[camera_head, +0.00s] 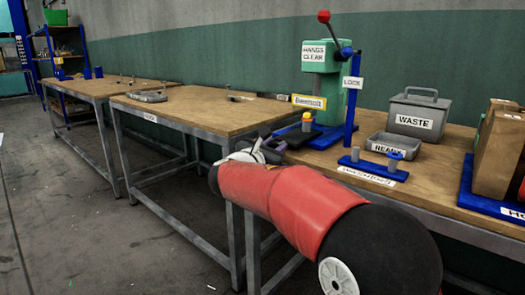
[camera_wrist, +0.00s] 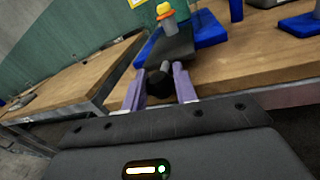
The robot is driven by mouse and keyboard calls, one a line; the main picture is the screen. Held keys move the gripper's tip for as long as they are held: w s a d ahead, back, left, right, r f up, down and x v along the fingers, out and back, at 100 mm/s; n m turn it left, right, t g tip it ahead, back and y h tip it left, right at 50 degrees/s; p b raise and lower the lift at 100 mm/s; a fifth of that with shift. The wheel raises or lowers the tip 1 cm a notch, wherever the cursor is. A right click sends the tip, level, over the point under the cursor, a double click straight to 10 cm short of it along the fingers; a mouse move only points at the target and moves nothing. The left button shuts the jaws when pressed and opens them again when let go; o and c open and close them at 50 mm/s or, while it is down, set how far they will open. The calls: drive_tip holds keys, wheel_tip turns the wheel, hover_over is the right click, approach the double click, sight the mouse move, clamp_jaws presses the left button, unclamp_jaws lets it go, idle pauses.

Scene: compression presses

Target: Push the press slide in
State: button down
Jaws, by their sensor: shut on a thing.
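The green press (camera_head: 322,62) stands on a blue base on the right workbench, with a red-knobbed lever on top. Its dark flat slide (camera_head: 293,139) sticks out of the base toward the bench's front edge. In the wrist view the slide (camera_wrist: 172,46) runs away from me. A grey piece with a yellow top (camera_head: 307,121) stands near its far end. My gripper (camera_head: 270,149) is at the slide's near end, shut on its round black knob. In the wrist view the purple fingers of my gripper (camera_wrist: 160,86) lie on either side of the knob (camera_wrist: 159,83).
Other workbenches (camera_head: 190,110) reach away to the left.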

drive_tip(key=shift+x, duration=0.8)
drive_tip(key=shift+d, duration=0.15)
drive_tip(key=c, duration=1.1)
unclamp_jaws()
drive_tip(key=shift+c, duration=0.2)
drive_tip(key=shift+s, duration=0.1)
drive_tip(key=b+v, duration=0.1)
drive_tip(key=v, duration=0.6)
drive_tip(key=shift+s, duration=0.35)
drive_tip(key=shift+c, duration=0.3)
